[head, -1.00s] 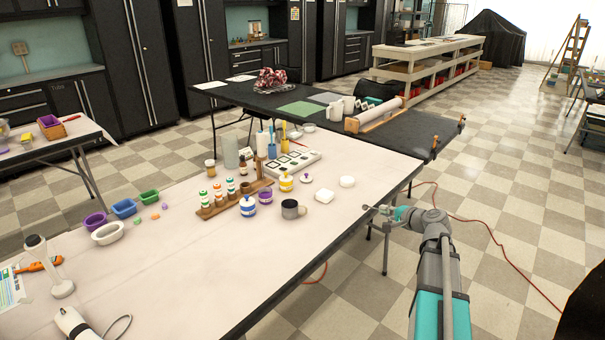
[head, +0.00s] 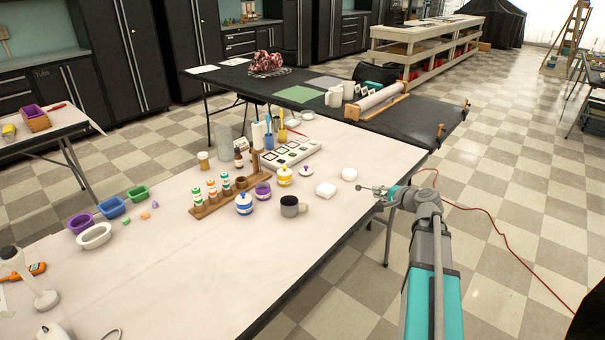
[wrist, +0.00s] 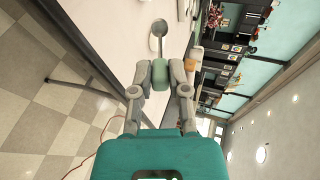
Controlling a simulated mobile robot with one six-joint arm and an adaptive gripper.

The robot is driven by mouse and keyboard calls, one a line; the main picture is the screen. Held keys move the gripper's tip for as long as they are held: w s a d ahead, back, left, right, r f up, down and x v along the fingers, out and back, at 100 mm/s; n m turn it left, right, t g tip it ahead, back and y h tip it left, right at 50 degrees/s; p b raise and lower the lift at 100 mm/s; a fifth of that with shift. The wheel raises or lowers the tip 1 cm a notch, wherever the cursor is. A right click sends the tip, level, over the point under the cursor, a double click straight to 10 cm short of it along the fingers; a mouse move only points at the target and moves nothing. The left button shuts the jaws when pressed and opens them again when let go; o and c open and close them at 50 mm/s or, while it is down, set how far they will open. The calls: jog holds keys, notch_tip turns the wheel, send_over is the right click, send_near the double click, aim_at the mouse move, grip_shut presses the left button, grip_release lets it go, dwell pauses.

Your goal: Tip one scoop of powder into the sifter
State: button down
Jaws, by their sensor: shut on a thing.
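My gripper (head: 388,192) is at the table's right edge, shut on a scoop. In the wrist view the scoop's grey bowl (wrist: 159,28) points away from my gripper (wrist: 160,76), on a thin stem from a teal grip. Whether powder lies in the bowl cannot be told. A grey cup with a side handle (head: 290,206), seemingly the sifter, stands upright left of the scoop, apart from it. A purple-banded jar (head: 262,191) stands behind it, seemingly without a lid. A white lid with a purple knob (head: 306,171) lies behind.
A blue-lidded jar (head: 244,204) and a yellow-lidded jar (head: 285,177) stand close to the cup. A white block (head: 326,189) and a round white piece (head: 349,174) lie between cup and scoop. A wooden rack (head: 230,195) holds bottles. The table's front middle is clear.

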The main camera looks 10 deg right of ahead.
jog(key=w+a+r+n+g+p, duration=0.1)
jog(key=w+a+r+g+p, duration=0.1)
jog(key=a+p, duration=0.5)
jog(key=w+a+r+n+g+h+p, duration=0.1)
jog(key=w+a+g+p, duration=0.4)
jog(key=a, duration=1.1)
notch_tip(320, 180, up, 3)
jog(key=n+g+p, duration=0.1)
jog(key=p, duration=0.2)
jog(key=shift+w+a+f, duration=0.2)
jog(key=shift+w+a, duration=0.05)
jog(key=shift+a, duration=0.1)
jog(key=shift+w+r+h, duration=0.1)
jog(key=shift+w+h, duration=0.1)
jog(key=shift+h, duration=0.1)
jog(key=shift+w+a+r+g+h+p, duration=0.4)
jog(key=shift+w+g+h+p, duration=0.2)
jog(key=shift+g+p, duration=0.2)
jog(key=shift+w+a+r+g+h+p, duration=0.25)
jog(key=shift+w+a+g+h+p, duration=0.25)
jog(key=shift+g+p, duration=0.3)
jog(key=shift+w+a+r+g+h+p, duration=0.35)
jog(key=shift+w+a+g+h+p, duration=0.15)
jog(key=shift+w+g+p, duration=0.3)
